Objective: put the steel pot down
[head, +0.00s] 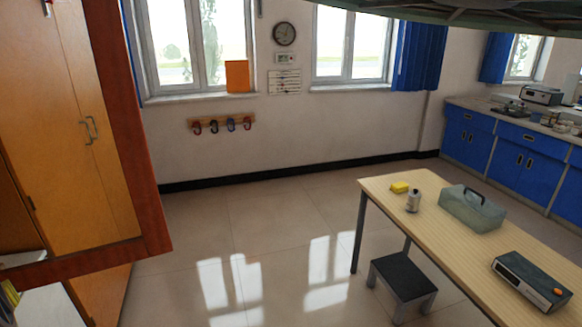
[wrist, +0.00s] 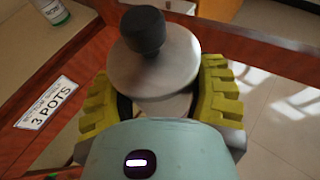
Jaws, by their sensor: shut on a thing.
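The steel pot (wrist: 178,68) shows in the wrist view as a round grey metal lid or top with a black knob. My gripper (wrist: 160,97) has a yellow ribbed finger on each side of it and is shut on it. The pot's lower part is mostly hidden by its top and by my gripper's body. A label reading "3 POTS" (wrist: 47,103) is on the red-brown wooden edge left of the pot. I cannot tell whether the pot touches anything below. Neither the pot nor my gripper shows in the head view.
A wooden cabinet (head: 80,130) with a red-brown edge stands close at left in the head view. The middle floor is clear.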

